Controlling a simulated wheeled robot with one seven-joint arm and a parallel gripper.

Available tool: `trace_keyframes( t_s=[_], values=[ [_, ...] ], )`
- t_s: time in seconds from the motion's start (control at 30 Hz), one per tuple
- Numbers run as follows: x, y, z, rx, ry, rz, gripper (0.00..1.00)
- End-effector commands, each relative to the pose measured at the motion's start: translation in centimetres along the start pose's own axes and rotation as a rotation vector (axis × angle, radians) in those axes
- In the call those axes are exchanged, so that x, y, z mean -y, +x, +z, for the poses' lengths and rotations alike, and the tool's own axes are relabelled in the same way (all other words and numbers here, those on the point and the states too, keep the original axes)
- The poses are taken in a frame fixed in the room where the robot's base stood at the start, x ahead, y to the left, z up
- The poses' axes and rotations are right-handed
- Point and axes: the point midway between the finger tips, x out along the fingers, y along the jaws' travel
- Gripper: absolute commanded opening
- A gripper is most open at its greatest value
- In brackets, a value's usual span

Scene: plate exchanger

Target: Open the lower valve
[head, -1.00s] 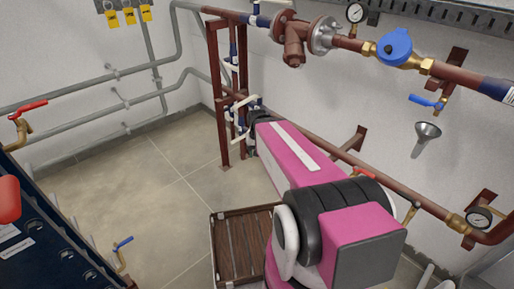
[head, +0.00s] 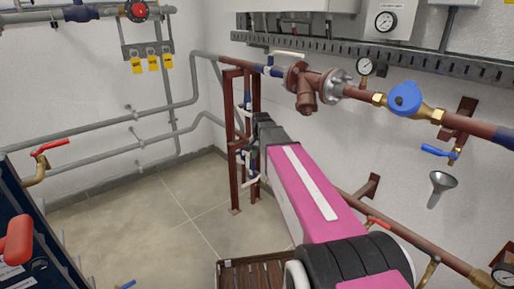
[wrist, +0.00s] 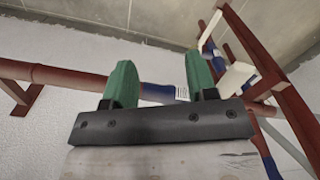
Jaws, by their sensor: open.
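A lower brown pipe (head: 402,231) runs along the right wall to the red-brown frame (head: 234,170). A white lever (head: 252,183) shows low beside the frame, partly covered by my arm; I cannot tell its exact turn. My gripper (head: 262,120) is in front of the frame, above that lever in the picture. In the wrist view my gripper (wrist: 163,80) has its two green fingers apart with nothing held between them. A brown pipe with a blue section (wrist: 158,92) passes behind the fingers. A white lever (wrist: 236,77) is right of the right finger, apparently not gripped.
An upper pipe carries a flanged strainer (head: 305,88), a blue-capped meter (head: 405,98) and a gauge (head: 365,67). A funnel (head: 441,182) hangs on the right wall. A slatted wooden crate (head: 250,275) stands below my arm. The tiled floor (head: 150,215) at left is open.

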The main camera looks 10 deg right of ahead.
Motion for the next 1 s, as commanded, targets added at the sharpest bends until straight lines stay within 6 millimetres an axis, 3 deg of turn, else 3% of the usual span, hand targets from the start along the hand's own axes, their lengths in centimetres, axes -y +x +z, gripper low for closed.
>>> trace_keyframes(
  t_s=[0.03, 0.2, 0.43, 0.67, 1.0],
  values=[
    [1.5, -1.8, -2.2, -0.003, 0.049, -0.002, 0.52],
    [4.1, -6.8, -5.8, -0.001, 0.205, -0.001, 0.52],
    [5.7, -10.8, -8.0, 0.002, 0.322, 0.002, 0.52],
    [5.7, -9.8, -8.0, 0.003, 0.335, 0.003, 0.52],
    [5.7, -4.1, -8.0, 0.003, 0.333, 0.003, 0.52]
  ],
)
